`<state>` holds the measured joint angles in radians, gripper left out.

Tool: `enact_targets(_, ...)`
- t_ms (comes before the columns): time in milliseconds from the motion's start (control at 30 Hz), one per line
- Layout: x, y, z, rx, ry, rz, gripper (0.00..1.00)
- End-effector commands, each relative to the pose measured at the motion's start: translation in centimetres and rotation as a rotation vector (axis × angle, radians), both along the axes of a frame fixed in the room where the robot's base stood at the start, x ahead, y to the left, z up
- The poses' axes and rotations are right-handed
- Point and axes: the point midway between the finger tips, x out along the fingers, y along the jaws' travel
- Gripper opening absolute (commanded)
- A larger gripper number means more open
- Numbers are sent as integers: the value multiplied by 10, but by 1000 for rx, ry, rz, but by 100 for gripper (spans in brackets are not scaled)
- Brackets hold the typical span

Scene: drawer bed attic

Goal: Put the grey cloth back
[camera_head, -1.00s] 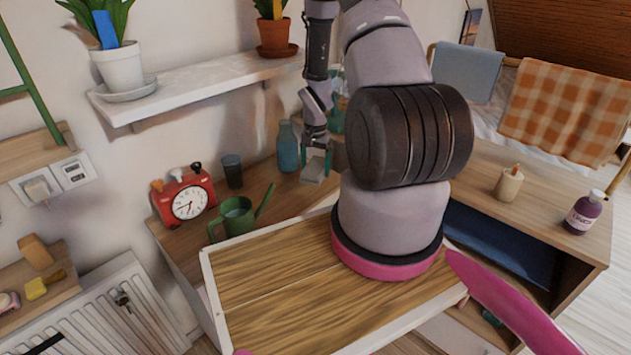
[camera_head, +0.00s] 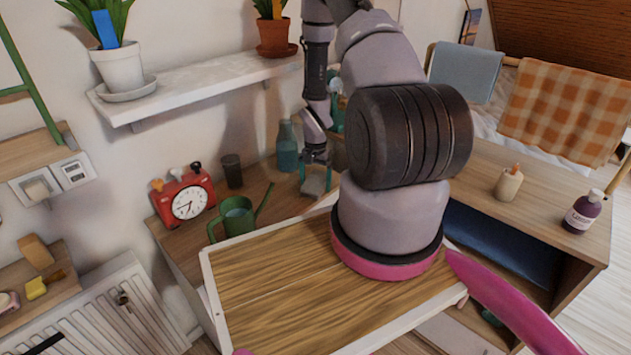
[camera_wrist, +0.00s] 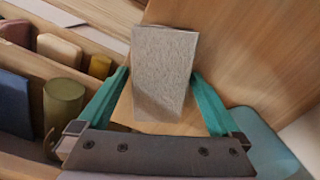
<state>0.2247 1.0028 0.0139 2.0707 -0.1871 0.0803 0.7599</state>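The grey cloth (camera_wrist: 165,65) shows in the wrist view as a small, flat, folded rectangle between the teal fingers of my gripper (camera_wrist: 160,85). Both fingertips lie against its sides. In the head view my gripper (camera_head: 316,181) points down low over the back of the desk, and the grey cloth (camera_head: 314,186) sits between its fingers. The cloth's far side is partly hidden by the fingers. I cannot tell whether its underside touches the desk.
A blue bottle (camera_head: 287,148), a dark cup (camera_head: 232,171), a green watering can (camera_head: 238,217) and a red clock (camera_head: 187,200) stand left of the gripper. The wrist view shows compartments at left holding a green cylinder (camera_wrist: 63,103) and a beige block (camera_wrist: 60,49). A shelf (camera_head: 200,88) hangs above.

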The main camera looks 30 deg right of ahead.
Motion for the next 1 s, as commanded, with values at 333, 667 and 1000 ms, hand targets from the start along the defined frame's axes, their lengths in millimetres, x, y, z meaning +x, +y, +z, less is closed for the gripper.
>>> enact_targets(333,1,0,15,0,-3,0,100)
enact_targets(667,2,0,84,-1,-5,0,100)
enact_targets(1000,0,0,122,0,0,0,100)
